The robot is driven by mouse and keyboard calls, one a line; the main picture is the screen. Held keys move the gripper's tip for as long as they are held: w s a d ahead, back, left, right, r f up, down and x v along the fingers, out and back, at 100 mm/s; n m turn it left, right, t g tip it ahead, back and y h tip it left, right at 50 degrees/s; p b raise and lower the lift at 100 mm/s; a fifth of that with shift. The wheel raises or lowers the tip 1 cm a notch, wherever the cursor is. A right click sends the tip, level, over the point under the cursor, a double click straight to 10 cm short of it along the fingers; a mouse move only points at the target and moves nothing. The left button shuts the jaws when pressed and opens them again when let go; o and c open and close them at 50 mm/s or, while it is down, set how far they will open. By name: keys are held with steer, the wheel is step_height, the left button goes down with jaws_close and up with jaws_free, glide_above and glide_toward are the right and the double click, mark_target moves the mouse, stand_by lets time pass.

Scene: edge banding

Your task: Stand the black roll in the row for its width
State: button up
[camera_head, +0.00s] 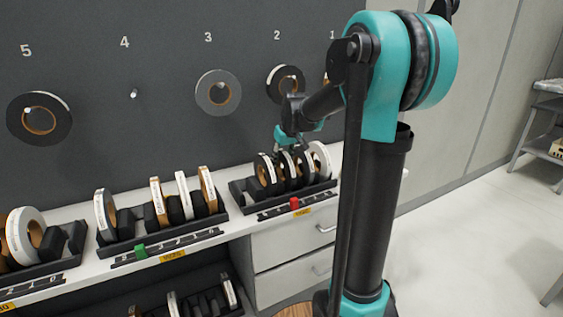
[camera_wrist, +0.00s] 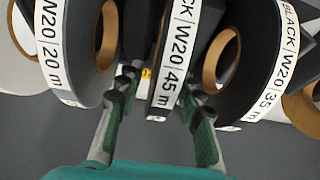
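My gripper (camera_head: 290,140) is over the right-hand rack (camera_head: 262,208) on the counter. In the wrist view its fingers (camera_wrist: 158,88) are on either side of a dark roll (camera_wrist: 172,70) labelled "W20 | 45 m", with a gap visible at the left finger. The start of that label is cut off. To its left is a dark roll (camera_wrist: 70,50) labelled "W20 | 20 m". To its right is a roll (camera_wrist: 275,70) labelled "BLACK | W20 | 35 m". In the head view several rolls (camera_head: 265,170) stand upright in this rack.
A red marker (camera_head: 294,203) is on the right rack's front rail. A middle rack with a green marker (camera_head: 140,251) holds several rolls, and another rack stands at the left. Rolls hang on wall pegs numbered 5, 3, 2 and 1; peg 4 (camera_head: 134,94) is bare. Drawers (camera_head: 295,240) are below.

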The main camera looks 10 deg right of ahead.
steer(key=v, duration=1.2)
steer(key=s+d+f+m, duration=0.1)
steer(key=s+f, duration=1.2)
steer(key=s+d+f+m+h, duration=0.1)
steer(key=s+f+m, duration=0.1)
steer(key=s+f, duration=1.1)
steer(key=shift+d+f+m, duration=0.15)
steer(key=shift+d+m, duration=0.15)
steer(key=shift+d, duration=0.05)
